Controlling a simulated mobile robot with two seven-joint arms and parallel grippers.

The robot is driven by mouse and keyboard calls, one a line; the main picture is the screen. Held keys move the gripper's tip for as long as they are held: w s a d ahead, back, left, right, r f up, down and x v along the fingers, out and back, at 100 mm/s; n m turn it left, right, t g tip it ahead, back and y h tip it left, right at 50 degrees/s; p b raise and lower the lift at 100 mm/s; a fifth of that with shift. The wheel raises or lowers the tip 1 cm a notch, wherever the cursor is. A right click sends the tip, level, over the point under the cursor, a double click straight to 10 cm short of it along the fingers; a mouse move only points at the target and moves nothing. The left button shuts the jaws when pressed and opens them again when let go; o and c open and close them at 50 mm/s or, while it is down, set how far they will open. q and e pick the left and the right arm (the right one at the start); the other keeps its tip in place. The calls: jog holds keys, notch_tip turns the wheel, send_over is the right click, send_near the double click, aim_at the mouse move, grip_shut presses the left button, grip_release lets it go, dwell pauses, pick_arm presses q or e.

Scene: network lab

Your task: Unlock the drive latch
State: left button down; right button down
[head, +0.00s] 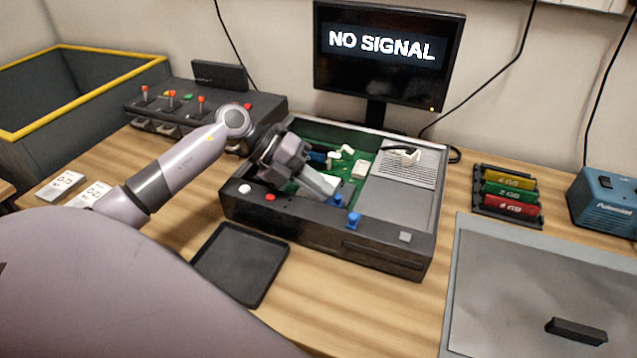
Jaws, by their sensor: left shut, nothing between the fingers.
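The open computer case (330,236) stands on the wooden desk, its green board showing inside. My left gripper (328,190) reaches in from the left over the case, fingers pointing down and right. Its tips are shut and empty, close to the blue pieces; I cannot tell if they touch. The gripper hides part of the board. My right gripper is not in view.
A black tray (238,262) lies in front of the case. A grey mat (500,290) with a black bar (576,331) is at the right. Memory sticks (508,194) stand in a rack beside it. The monitor (385,55) behind reads "NO SIGNAL". A black panel with knobs (190,112) is back left.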

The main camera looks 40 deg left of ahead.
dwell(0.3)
pick_arm(q)
jog(key=shift+w+d+r+p, duration=0.15)
jog(key=shift+d+p, duration=0.25)
jog(key=shift+d, duration=0.55)
jog(key=shift+w, duration=0.1)
